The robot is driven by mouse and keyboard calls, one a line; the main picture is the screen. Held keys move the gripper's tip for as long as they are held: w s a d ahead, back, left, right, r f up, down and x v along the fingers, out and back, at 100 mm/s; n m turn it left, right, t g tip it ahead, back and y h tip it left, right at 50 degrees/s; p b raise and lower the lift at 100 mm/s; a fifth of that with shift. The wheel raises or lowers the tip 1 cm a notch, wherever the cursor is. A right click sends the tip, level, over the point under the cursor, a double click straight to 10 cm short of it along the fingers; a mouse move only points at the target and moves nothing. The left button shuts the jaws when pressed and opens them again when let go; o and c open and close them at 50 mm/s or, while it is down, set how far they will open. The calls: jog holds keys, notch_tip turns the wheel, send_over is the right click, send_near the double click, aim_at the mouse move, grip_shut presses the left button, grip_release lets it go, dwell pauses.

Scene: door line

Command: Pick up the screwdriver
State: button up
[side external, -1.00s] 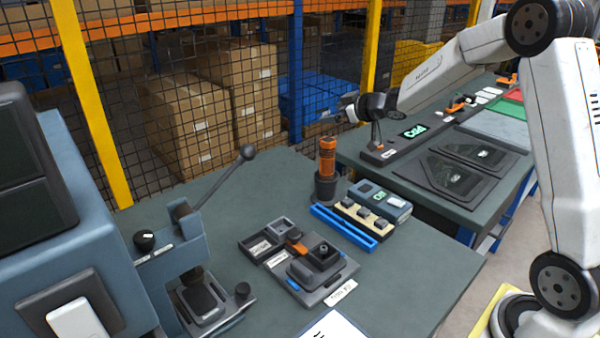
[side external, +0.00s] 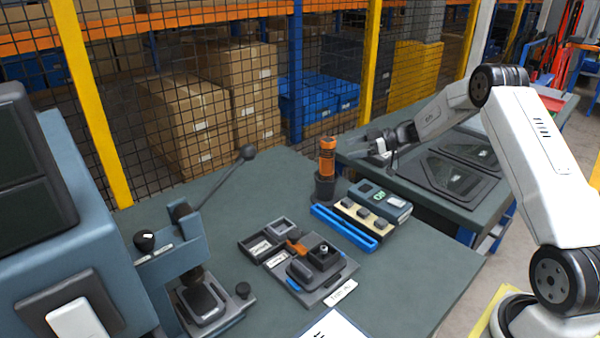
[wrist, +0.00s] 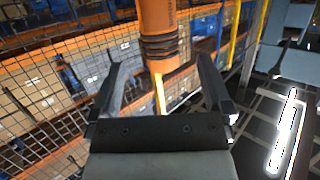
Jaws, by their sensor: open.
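The orange screwdriver (side external: 327,158) with black bands stands upright in a dark cup-shaped holder (side external: 325,188) on the bench. Its lower part is hidden in the holder. My gripper (side external: 364,147) is to the right of the screwdriver in the side view, with a visible gap between them. In the wrist view, my gripper (wrist: 160,64) has its two dark fingers spread apart and empty. The orange screwdriver body (wrist: 157,22) shows at the top, lined up between the fingers and beyond their tips.
A blue tray (side external: 344,228), a cream block strip (side external: 362,216) and a grey-blue device (side external: 380,200) lie right of the holder. A grey fixture (side external: 318,270) is in front. A lever press (side external: 190,250) stands left. Mesh fencing (side external: 235,100) runs behind the bench.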

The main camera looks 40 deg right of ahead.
aim_at(327, 154)
jog(key=shift+f+x, duration=0.2)
jog(key=shift+x, duration=3.8)
grip_shut()
jog(key=shift+r, duration=0.1)
